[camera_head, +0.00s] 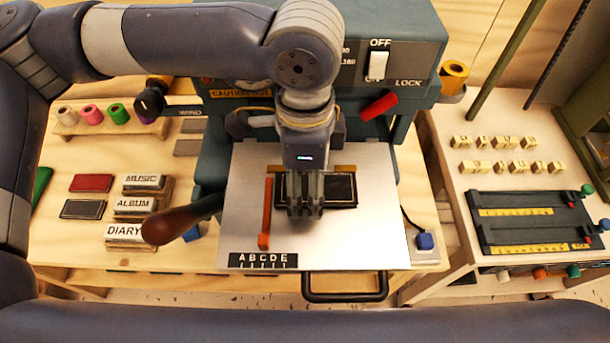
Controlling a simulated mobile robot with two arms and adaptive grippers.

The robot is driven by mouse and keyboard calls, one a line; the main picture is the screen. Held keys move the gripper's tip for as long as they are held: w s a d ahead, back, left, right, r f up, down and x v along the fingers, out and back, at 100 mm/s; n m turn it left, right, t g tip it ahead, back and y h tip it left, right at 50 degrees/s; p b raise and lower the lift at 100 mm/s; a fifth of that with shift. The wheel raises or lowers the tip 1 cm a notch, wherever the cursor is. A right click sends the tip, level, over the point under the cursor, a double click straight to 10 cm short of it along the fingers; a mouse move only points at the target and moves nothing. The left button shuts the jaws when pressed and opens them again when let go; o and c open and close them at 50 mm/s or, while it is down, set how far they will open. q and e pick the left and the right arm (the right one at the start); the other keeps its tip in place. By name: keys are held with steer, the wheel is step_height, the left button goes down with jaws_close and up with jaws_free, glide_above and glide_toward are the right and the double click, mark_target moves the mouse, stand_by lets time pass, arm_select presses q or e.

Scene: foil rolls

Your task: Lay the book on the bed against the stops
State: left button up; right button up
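A black book (343,190) lies flat on the pale metal bed (380,235) of the press. An orange stop bar (265,212) runs along the bed to the left of the book, and a brass-coloured stop (345,168) shows along its far edge. The book looks close to both stops, but my gripper hides part of it and I cannot tell whether it touches them. My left gripper (305,212) points down over the left half of the book. Its fingers look close together; whether they hold the book is unclear. My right gripper is not in view.
A wooden-handled lever (180,220) reaches out left of the bed. Books (91,183) and labelled stacks (134,207) lie farther left. A black handle (345,288) projects from the front. A side table (480,180) with letter blocks stands at right.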

mark_target(304, 188)
arm_select(q)
step_height(304, 188, up, 12)
steer(key=b, duration=0.1)
steer(key=shift+r, duration=0.15)
stand_by(0.4)
steer(key=shift+s, duration=0.1)
stand_by(0.4)
